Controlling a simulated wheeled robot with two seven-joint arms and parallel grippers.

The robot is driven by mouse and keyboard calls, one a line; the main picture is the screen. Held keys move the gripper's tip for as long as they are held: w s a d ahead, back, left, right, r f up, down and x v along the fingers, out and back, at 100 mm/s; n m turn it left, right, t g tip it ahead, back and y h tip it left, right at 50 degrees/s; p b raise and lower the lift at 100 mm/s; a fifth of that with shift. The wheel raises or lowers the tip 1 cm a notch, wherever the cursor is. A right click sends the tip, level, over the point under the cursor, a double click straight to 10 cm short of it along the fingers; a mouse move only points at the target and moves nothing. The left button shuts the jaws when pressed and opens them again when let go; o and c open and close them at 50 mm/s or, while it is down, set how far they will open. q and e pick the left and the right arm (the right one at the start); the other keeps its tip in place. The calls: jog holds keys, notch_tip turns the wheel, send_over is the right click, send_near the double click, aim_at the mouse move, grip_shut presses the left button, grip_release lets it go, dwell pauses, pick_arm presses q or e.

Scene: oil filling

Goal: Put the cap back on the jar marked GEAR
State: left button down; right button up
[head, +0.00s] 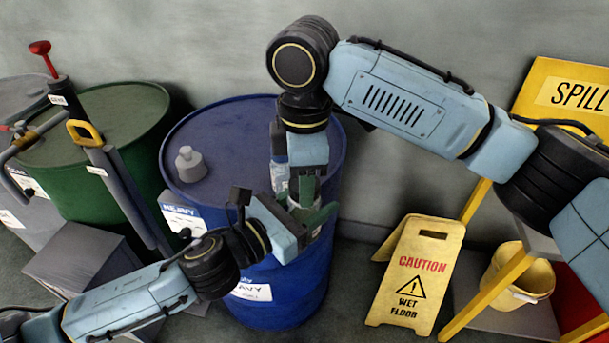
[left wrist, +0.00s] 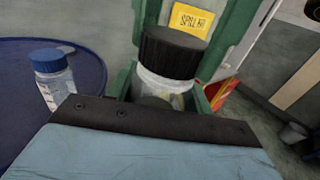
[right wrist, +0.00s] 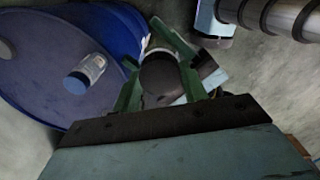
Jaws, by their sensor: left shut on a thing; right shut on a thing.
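A clear jar (left wrist: 163,87) stands upright between the green fingers of my left gripper (left wrist: 160,95), which is shut on it. Its label cannot be read. A black ribbed cap (left wrist: 172,50) sits at the jar's mouth, apparently touching it; I cannot tell if it is threaded. My right gripper (right wrist: 160,85) is shut on this cap (right wrist: 160,78) from above. In the head view, my left gripper (head: 312,220) and right gripper (head: 305,188) meet in front of the blue drum and mostly hide jar and cap.
A blue-capped bottle (left wrist: 52,75) stands on the blue drum (head: 235,130), close to my grippers. A green drum (head: 115,115) stands left. A yellow caution sign (head: 420,270) and bucket (head: 520,275) stand right.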

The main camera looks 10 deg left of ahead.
jog(key=m, duration=1.3)
jog(key=o, duration=1.1)
jog(key=shift+r, duration=2.25)
jog(key=shift+c, duration=0.4)
